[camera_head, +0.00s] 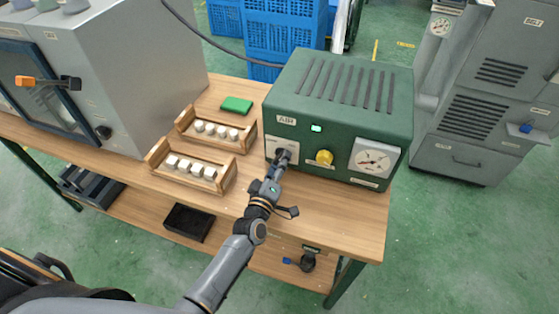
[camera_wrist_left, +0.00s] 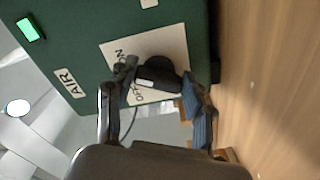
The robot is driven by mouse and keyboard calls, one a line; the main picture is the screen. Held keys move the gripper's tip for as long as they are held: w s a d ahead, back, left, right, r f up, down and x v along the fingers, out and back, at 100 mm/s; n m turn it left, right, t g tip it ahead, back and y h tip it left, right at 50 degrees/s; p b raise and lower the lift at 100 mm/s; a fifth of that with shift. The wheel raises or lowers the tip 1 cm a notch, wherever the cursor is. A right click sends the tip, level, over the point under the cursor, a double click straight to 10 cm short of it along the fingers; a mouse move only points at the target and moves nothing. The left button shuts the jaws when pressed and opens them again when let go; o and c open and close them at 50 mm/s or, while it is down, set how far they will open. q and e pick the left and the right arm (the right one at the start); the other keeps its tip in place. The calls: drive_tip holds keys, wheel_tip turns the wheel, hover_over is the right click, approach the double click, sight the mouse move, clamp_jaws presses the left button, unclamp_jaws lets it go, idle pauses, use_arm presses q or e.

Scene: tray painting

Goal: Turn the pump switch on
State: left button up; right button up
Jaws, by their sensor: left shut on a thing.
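The green pump box (camera_head: 337,92) with an "AIR" label stands on the right part of the wooden bench. A black rotary switch knob (camera_wrist_left: 155,74) sits on its front over a pale plate (camera_wrist_left: 134,48) with "ON" lettering. My left gripper (camera_head: 282,160) is at this switch and hides most of it in the head view. In the left wrist view, the two fingers of the left gripper (camera_wrist_left: 160,84) are on either side of the knob, shut on it. A small indicator (camera_head: 316,128) on the box glows green; it also shows in the left wrist view (camera_wrist_left: 30,29). My right gripper is not in view.
A yellow knob (camera_head: 324,157) and a round gauge (camera_head: 373,161) are on the box front. Wooden racks (camera_head: 184,184) with white blocks and a green block (camera_head: 236,104) lie left. A grey cabinet (camera_head: 139,75) stands farther left. The bench (camera_head: 335,207) is bare before the box.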

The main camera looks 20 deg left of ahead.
use_arm(q)
drive_tip(key=shift+f+m+p, duration=0.1)
drive_tip(key=shift+m+p, duration=0.2)
drive_tip(key=shift+m, duration=1)
drive_tip(key=o, duration=1.2)
drive_tip(key=s, duration=1.2)
drive_tip(key=shift+a, duration=0.2)
drive_tip(key=shift+m, duration=0.3)
